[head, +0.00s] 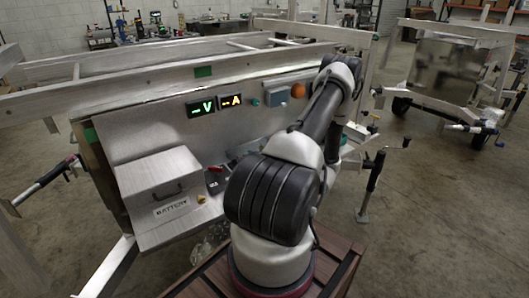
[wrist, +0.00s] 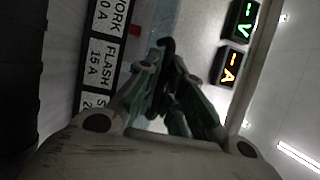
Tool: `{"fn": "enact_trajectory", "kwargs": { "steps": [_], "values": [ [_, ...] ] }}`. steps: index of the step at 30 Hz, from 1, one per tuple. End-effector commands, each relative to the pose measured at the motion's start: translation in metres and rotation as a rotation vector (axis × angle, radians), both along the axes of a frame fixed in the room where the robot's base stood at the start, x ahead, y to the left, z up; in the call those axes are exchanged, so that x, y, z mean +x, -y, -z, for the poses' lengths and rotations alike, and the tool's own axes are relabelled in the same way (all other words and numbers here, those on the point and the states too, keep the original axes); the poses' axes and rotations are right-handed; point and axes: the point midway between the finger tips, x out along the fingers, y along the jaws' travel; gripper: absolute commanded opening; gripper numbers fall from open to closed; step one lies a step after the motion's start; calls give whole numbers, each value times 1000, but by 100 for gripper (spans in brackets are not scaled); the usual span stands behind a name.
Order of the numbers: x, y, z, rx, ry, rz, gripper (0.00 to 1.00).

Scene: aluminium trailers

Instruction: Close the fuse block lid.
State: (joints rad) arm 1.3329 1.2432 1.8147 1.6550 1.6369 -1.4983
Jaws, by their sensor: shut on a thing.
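In the wrist view, my gripper (wrist: 166,92) has its two dark green-grey fingers drawn together around a black, hooked piece (wrist: 167,46), which looks like the handle of the fuse block lid. Left of the fingers runs a dark strip with white fuse labels (wrist: 100,45), reading WORK, FLASH 15 A and a third that is cut off. A small red part (wrist: 135,30) shows beside it. In the head view my arm hides the gripper and most of the fuse block. The lid's angle cannot be told.
In the head view, a panel carries lit V and A displays (head: 215,106), an orange knob (head: 298,90) and a grey box (head: 275,95). A metal battery box (head: 160,185) stands at the left. A second trailer (head: 445,75) is at the back right, with open floor between.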

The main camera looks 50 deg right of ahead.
Motion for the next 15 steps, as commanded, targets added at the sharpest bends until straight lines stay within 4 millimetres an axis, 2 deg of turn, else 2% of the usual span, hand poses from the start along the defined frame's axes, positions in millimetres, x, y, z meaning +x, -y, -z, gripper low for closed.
{"fn": "enact_trajectory", "kwargs": {
  "steps": [6,15],
  "values": [
    [-3,0,8,4,-3,1,0],
    [-2,0,10,2,-2,1,0]
  ]
}}
